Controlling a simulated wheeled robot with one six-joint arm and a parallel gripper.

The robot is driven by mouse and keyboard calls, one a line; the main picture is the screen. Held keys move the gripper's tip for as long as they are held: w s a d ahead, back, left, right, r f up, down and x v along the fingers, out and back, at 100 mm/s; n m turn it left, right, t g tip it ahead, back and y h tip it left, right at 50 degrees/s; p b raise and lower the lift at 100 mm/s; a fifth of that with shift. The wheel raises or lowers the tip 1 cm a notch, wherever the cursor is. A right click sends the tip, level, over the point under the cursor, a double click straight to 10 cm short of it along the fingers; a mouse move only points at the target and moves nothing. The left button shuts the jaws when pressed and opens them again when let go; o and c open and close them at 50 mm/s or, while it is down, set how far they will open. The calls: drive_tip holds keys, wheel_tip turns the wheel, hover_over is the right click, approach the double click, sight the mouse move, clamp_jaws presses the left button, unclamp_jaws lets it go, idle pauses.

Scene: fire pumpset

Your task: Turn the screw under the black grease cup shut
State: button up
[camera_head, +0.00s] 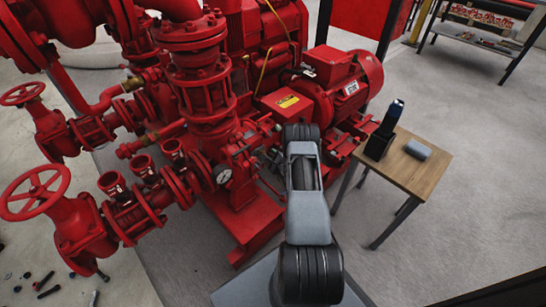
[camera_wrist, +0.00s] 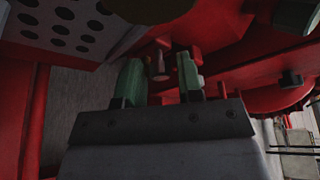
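In the wrist view my gripper (camera_wrist: 158,60) has its two green fingers apart, pointing into the red pump. A small brass-coloured screw-like stem (camera_wrist: 158,68) shows in the gap between the fingertips, with clear space on both sides. A dark rounded shape (camera_wrist: 150,8) sits above it at the top edge; I cannot tell whether it is the black grease cup. In the head view my arm reaches to the pump, and its links hide the gripper, the screw and the cup.
Red pump casing (camera_wrist: 235,70) and a perforated grey plate (camera_wrist: 65,22) lie close around the fingers. In the head view, a wooden table (camera_head: 425,178) at right bears a black holder (camera_head: 377,147) and a grey object (camera_head: 418,149). Grey floor right of it is clear.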

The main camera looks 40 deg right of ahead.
clamp_jaws()
drive_tip(key=m+y+b, duration=0.1)
drive_tip(key=m+y, duration=0.2)
drive_tip(key=m, duration=0.1)
drive_tip(key=m+g+y+b, duration=0.1)
drive_tip(key=m+y+b, duration=0.1)
drive_tip(key=m, duration=0.3)
drive_tip(key=m+y+b, duration=0.1)
drive_tip(key=m+y, duration=0.2)
drive_tip(key=m, duration=0.1)
drive_tip(key=shift+d+g+y+b, duration=0.15)
drive_tip(key=shift+g+y+b, duration=0.15)
drive_tip(key=shift+b, duration=0.1)
idle(0.7)
drive_tip(key=shift+m, duration=0.4)
